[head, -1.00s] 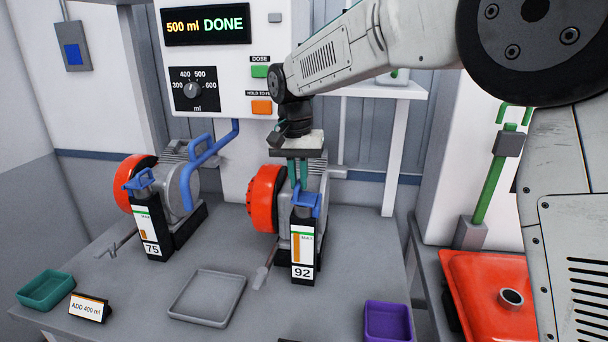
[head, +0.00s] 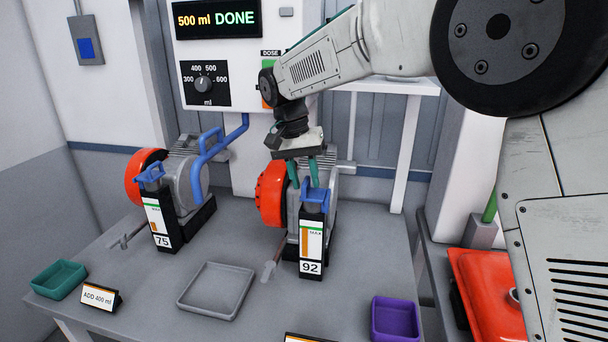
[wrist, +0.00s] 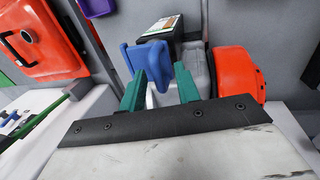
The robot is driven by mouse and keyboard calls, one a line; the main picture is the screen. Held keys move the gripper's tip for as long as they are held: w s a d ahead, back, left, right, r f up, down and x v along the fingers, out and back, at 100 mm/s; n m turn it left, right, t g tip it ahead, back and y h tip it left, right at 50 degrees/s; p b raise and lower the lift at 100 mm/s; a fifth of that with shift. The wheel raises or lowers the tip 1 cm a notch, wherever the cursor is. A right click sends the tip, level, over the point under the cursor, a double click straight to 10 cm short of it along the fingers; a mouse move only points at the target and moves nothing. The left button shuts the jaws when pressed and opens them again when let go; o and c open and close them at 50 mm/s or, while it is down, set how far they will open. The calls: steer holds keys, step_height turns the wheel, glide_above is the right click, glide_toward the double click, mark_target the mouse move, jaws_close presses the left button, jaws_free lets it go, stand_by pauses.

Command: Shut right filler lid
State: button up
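The right filler is the black unit labelled 92 (head: 310,265) on the bench, with a white and orange gauge on its front. Its blue lid (head: 315,197) is at the top; how far it is tilted is hard to tell. My gripper (head: 304,182) is just above and behind the lid, with green fingers pointing down. In the wrist view the fingers (wrist: 158,90) are spread, with nothing clamped between them. The blue lid (wrist: 147,56) lies just beyond their tips; whether they touch it is unclear.
The left filler, labelled 75 (head: 162,241), stands to the left with a blue lid and blue pipe (head: 208,155). Red-ended motors stand behind both fillers. A grey tray (head: 216,291), teal tray (head: 58,279) and purple tray (head: 395,320) lie on the bench. The panel (head: 217,19) reads "500 ml DONE".

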mark_target(304, 183)
steer(key=shift+r, duration=0.15)
steer(key=v, duration=0.7)
steer(key=shift+r, duration=0.35)
steer(key=shift+a, duration=0.1)
steer(key=s+f+n, duration=0.1)
steer(key=d+f+n, duration=0.1)
steer(key=s+f, duration=0.1)
steer(key=f, duration=0.1)
steer(key=shift+s+d+n, duration=0.3)
steer(key=shift+n, duration=0.1)
steer(key=s+d+f+t+y, duration=0.1)
steer(key=s+d, duration=1.3)
steer(key=s, duration=0.3)
steer(key=s+d+f+t+y, duration=0.1)
steer(key=s+d+f, duration=0.1)
steer(key=s+d, duration=1.2)
steer(key=shift+s+f+m, duration=0.2)
steer(key=shift+s+m, duration=0.1)
steer(key=shift+s, duration=1.15)
